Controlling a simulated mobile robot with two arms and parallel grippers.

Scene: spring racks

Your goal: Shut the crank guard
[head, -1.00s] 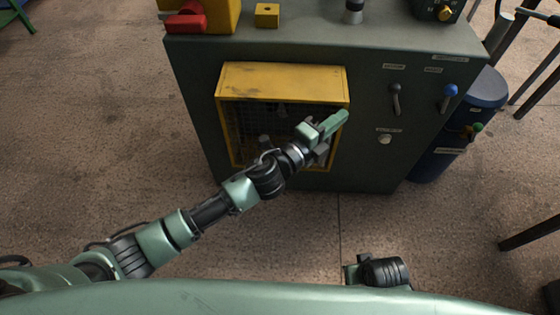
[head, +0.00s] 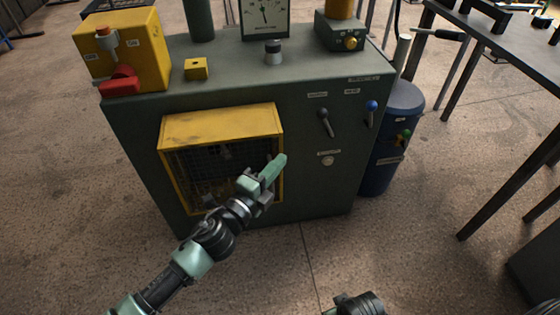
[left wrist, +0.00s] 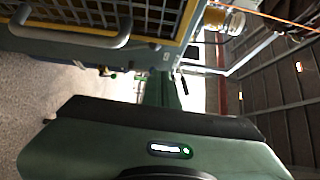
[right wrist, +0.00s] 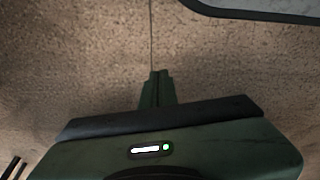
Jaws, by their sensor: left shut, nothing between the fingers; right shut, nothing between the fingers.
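The crank guard (head: 222,125) is a yellow-framed box with dark mesh on the front of a green machine. In the left wrist view its mesh and yellow edge (left wrist: 65,28) fill the upper left, with a grey bar handle (left wrist: 80,40) across the lower edge. How far it stands open or shut I cannot tell. My left gripper (head: 270,170) is shut and empty, in front of the guard's right side, hiding part of it. Its fingers also show in the left wrist view (left wrist: 163,88), apart from the handle. My right gripper (right wrist: 157,88) is shut and empty above the bare floor.
The machine (head: 325,195) has two levers (head: 325,122) and a pale knob (head: 328,160) right of the guard. A yellow box with a red handle (head: 120,82) stands on top. A blue tank (head: 385,160) is beside it on the right. The floor in front is clear.

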